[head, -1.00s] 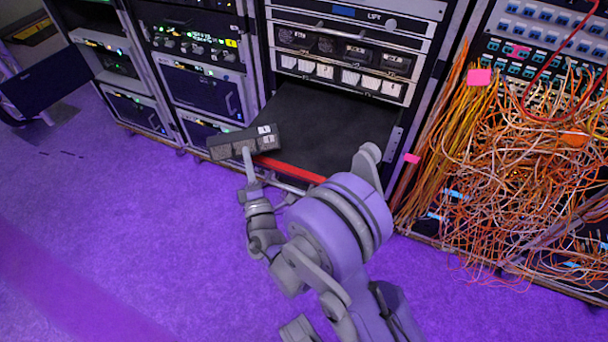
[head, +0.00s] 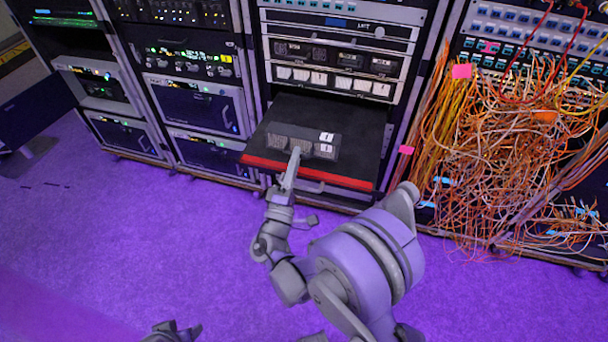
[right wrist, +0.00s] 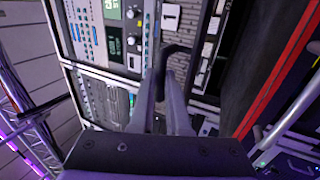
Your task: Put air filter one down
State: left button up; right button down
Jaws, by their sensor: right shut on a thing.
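Air filter one (head: 307,136) is a long dark grey block with a meshed face and white labels marked 1. My right gripper (head: 295,157) is shut on it near the middle of its front side. The filter appears over the black pull-out shelf (head: 355,139), behind the shelf's red front edge. I cannot tell whether it touches the shelf. In the right wrist view, my right gripper's fingers (right wrist: 166,80) close on the filter's dark handle, with the meshed face and labels of the filter (right wrist: 200,45) beyond. A grey part, perhaps my left gripper (head: 174,332), shows at the bottom edge.
A rack unit with several small modules (head: 335,75) is just above the shelf. A dense tangle of orange cables (head: 510,165) hangs at the right. Other equipment racks (head: 195,100) stand at the left. The purple floor (head: 120,240) in front is clear.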

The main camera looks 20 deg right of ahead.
notch_tip(320, 180, down, 9)
jog(key=b, duration=0.2)
jog(key=shift+d, duration=0.15)
jog(key=shift+f, duration=0.1)
jog(key=shift+f+b, duration=0.15)
jog(key=shift+b, duration=0.2)
jog(key=c, duration=0.9)
grip_release()
